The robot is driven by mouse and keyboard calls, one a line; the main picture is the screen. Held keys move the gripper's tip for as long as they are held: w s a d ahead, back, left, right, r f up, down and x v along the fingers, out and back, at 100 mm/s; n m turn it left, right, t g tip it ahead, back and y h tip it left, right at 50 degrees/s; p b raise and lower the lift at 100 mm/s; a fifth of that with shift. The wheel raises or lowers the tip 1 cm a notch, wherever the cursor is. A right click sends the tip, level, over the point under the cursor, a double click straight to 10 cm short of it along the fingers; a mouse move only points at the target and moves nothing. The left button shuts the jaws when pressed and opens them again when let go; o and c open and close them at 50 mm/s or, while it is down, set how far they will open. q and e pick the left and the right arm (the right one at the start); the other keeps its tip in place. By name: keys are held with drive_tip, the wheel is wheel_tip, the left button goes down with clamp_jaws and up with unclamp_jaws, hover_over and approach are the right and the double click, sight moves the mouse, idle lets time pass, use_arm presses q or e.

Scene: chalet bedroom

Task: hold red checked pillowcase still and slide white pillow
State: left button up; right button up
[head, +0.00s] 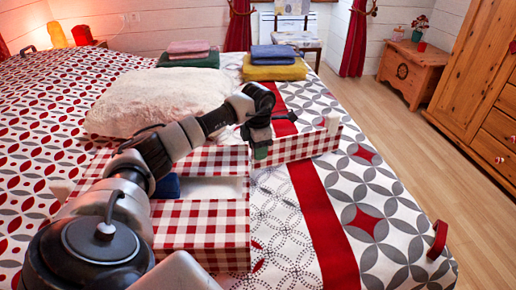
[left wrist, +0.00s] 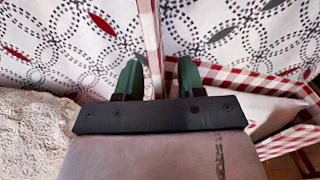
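The red checked pillowcase (head: 205,235) stands box-like and open on the bed, with checked walls and a white inside. The white pillow (head: 155,98), fluffy, lies flat behind it; the left wrist view also shows its textured edge (left wrist: 35,135). My left gripper (head: 260,145) is at the pillowcase's right-hand wall. In the left wrist view its green fingertips (left wrist: 157,78) stand on either side of that thin wall, with a gap on at least one side. My left arm hides part of the pillowcase's middle and left. My right gripper is out of view.
Folded cloths, pink on green (head: 188,55) and blue on yellow (head: 275,60), lie at the back of the bed (head: 390,220). A red handle (head: 437,240) stands at its right edge. A wooden chest (head: 412,70) and wardrobe (head: 478,90) stand right; floor between is clear.

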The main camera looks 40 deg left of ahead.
use_arm(q)
drive_tip(key=shift+r, duration=0.15)
wheel_tip(320, 180, up, 12)
idle(0.4)
